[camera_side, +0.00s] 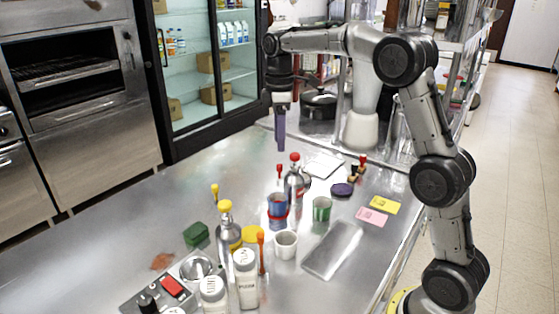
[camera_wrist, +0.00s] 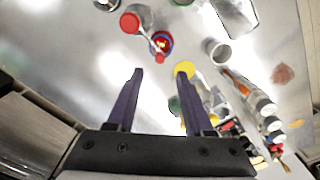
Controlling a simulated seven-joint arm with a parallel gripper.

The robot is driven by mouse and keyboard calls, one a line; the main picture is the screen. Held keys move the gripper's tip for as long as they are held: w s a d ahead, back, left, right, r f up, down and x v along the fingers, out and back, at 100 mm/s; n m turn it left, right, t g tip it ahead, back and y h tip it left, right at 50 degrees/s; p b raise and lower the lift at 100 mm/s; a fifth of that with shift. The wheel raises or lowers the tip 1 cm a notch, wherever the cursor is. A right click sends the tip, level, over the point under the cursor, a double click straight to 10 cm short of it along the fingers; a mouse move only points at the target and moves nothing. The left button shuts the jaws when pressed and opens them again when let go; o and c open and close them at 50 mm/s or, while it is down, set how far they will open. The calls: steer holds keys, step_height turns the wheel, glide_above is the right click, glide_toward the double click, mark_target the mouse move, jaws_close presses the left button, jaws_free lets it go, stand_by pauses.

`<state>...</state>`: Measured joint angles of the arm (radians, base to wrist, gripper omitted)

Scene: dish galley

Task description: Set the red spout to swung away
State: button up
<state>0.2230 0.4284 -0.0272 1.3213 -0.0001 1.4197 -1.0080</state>
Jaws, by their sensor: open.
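The red-topped metal flask (camera_side: 295,183) stands upright on the steel counter. Its red knob (camera_wrist: 130,22) shows at the upper left of the wrist view. Its thin red-tipped spout (camera_side: 279,169) points from the knob toward the blue cup with a red band (camera_side: 277,205). In the wrist view the spout's red tip (camera_wrist: 160,58) appears over or right beside that cup (camera_wrist: 161,42); I cannot tell which exactly. My gripper (camera_side: 280,146) is open and empty, pointing down above the counter behind the flask. Its purple fingers are apart in the wrist view (camera_wrist: 160,74), touching nothing.
A yellow-topped flask (camera_side: 228,232) stands front left. A white cup (camera_side: 285,246), green can (camera_side: 321,209), dark disc (camera_side: 342,189) and clear tray (camera_side: 333,252) are nearby. Shakers (camera_side: 245,279) and a control box (camera_side: 155,291) sit in front. The counter's left back is clear.

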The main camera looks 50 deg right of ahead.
mark_target(279, 165)
step_height(279, 165, down, 7)
stand_by(0.3)
steer(key=shift+c, duration=0.3)
jaws_close()
steer(key=shift+r, duration=0.1)
stand_by(1.1)
